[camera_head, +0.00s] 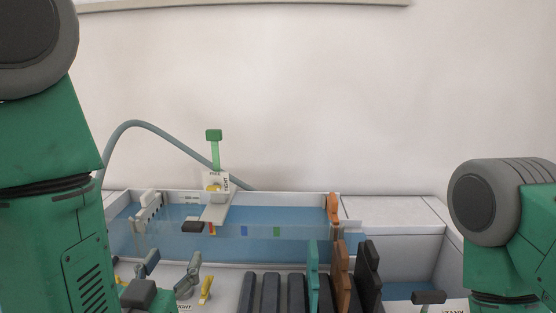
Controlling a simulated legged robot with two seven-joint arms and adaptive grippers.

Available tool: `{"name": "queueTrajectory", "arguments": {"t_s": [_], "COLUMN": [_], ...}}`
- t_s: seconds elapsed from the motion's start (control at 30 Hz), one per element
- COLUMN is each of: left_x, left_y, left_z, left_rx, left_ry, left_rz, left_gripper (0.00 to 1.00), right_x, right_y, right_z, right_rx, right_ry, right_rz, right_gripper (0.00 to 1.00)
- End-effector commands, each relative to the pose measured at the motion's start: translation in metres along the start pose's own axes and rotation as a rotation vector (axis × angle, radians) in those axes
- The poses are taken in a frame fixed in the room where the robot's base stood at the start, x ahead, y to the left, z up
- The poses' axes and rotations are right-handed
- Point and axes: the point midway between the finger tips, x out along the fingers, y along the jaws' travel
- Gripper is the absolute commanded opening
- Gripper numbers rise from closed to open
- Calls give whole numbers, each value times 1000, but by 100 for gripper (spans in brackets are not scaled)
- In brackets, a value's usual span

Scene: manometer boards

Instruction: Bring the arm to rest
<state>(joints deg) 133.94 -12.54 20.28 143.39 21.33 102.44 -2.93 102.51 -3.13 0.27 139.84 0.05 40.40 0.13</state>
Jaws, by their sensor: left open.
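My left arm (55,225) stands upright along the left edge, its lower end cut off by the frame. My left gripper (168,272) seems to be the pair of grey finger-like parts low at left, apart with nothing seen between them. It is in front of the blue water trough, near small yellow levers (206,289); I cannot tell whether it touches anything. My right arm (510,240) fills the lower right edge; its gripper is out of view.
A clear-fronted trough of blue water (290,250) runs across the middle. A green-topped post (214,150) and a grey hose (150,126) rise behind. Dark, teal and orange upright plates (342,280) stand in front. A white-rimmed tank (405,245) lies right.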

Motion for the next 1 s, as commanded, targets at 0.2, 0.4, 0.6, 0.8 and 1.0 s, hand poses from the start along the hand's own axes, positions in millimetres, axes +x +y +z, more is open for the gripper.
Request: {"name": "queueTrajectory", "arguments": {"t_s": [0.2, 0.4, 0.6, 0.8, 1.0], "left_x": [0, -8, -31, -86, -186], "left_y": [-5, -14, -26, -49, -79], "left_z": [31, 76, 140, 228, 308], "left_rx": [-2, -5, -8, -9, -2], "left_ry": [-102, -257, -483, -834, -1266], "left_rz": [4, 9, 16, 19, 22], "left_gripper": [52, 52, 52, 52, 52], "right_x": [0, 0, 0, 0, 0], "right_y": [0, 0, 0, 0, 0], "right_z": [0, 0, 0, 0, 0], "right_rx": [0, 0, 0, 0, 0], "right_ry": [0, 1, 0, 0, 0], "right_rz": [0, 0, 0, 0, 0], "right_gripper": [33, 33, 33, 33, 33]}}
